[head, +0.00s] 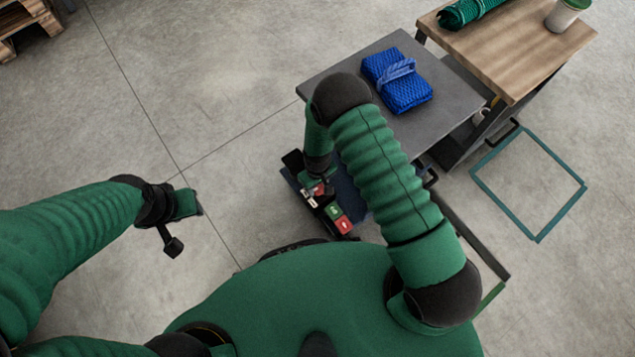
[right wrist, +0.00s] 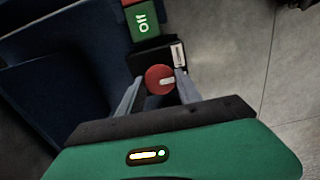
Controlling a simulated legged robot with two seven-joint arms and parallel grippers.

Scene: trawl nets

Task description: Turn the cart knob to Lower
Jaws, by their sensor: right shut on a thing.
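The cart (head: 440,85) is a grey-topped cart with a control panel at its near end. In the right wrist view its round red knob (right wrist: 155,75) has a white mark that points to the right. A small white label (right wrist: 178,55) is up and right of the knob; its text is too small to read. My right gripper (right wrist: 159,83) is shut on the knob, one finger on each side. In the head view the right gripper (head: 318,186) is at the panel, partly hidden by its wrist. My left gripper (head: 184,224) is open and empty above the floor.
A green "Off" block (right wrist: 144,21) sits beyond the knob, with a red block (head: 344,224) beside it. A folded blue net (head: 398,82) lies on the cart. A wooden table (head: 520,55) stands behind.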

